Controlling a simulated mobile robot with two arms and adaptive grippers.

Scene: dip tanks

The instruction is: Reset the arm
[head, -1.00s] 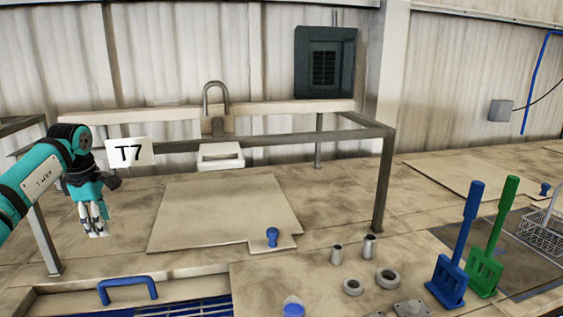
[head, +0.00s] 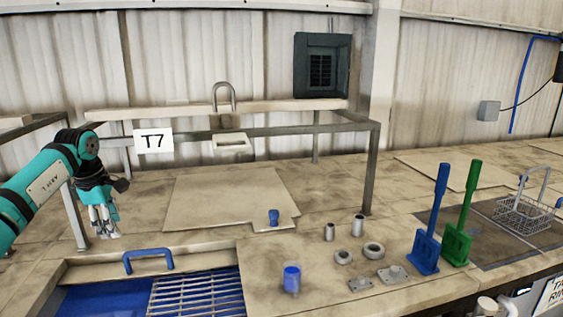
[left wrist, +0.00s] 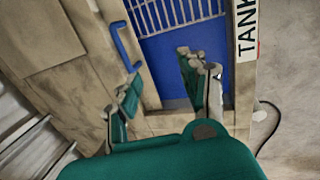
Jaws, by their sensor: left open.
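My left arm comes in from the left in the head view. My left gripper (head: 105,222) hangs with its fingers pointing down, to the left of the blue handle (head: 148,260) of the open tank. It also shows in the left wrist view (left wrist: 160,95), with its two fingers spread apart and nothing between them. In that view the blue tank interior and the blue handle (left wrist: 125,46) lie beyond the fingers. My right gripper is not in view.
A blue tank with a metal grate (head: 195,298) is at the front. A T7 sign (head: 153,141) hangs on the frame.

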